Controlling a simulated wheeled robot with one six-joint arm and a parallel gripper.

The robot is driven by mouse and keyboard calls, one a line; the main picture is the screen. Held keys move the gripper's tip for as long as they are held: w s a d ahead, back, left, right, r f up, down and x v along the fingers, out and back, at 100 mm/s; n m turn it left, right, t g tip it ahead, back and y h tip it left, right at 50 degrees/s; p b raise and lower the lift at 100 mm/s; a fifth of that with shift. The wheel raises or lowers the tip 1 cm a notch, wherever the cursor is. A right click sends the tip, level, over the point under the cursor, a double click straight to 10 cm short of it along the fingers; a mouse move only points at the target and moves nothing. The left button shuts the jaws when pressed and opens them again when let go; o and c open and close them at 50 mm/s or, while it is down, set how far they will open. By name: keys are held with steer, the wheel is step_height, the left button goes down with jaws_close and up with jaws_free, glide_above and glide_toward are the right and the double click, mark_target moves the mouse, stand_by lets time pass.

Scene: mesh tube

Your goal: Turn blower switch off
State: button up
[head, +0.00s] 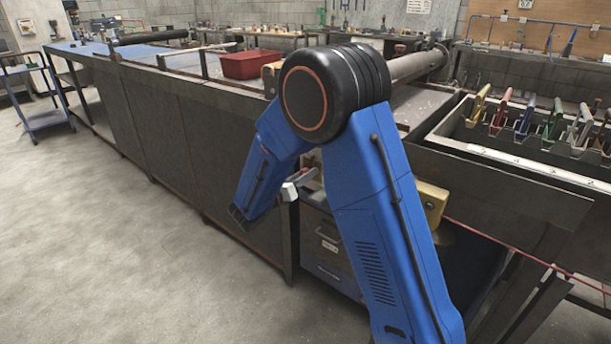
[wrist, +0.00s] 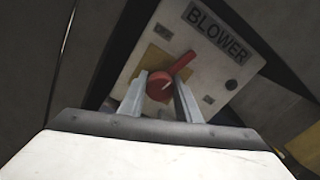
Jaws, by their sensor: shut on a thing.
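In the wrist view, the blower switch (wrist: 160,84) is a red rotary knob on a pale panel (wrist: 195,68) with a dark BLOWER label (wrist: 217,36). A yellow plate (wrist: 152,60) shows behind the knob. Its red handle points to the upper right of the picture, roughly toward the label. My gripper (wrist: 160,92) has its two grey fingers on either side of the knob's round lower part and is shut on it. The lettering on the panel's small marks is too small to read. In the head view my blue arm reaches down by the bench front; the knob cannot be made out there.
A long dark bench (head: 190,140) runs along the left with a red bin (head: 247,65) on top. A tool rack (head: 530,150) with several coloured handles stands at the right. A blue cart (head: 45,119) is at far left. The floor (head: 110,235) in front is clear.

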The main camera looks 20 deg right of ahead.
steer(key=shift+f+n, duration=0.1)
steer(key=shift+n, duration=1.4)
steer(key=o, duration=1.1)
steer(key=shift+c, duration=0.2)
steer(key=v, duration=1.7)
steer(key=shift+s+a, duration=0.15)
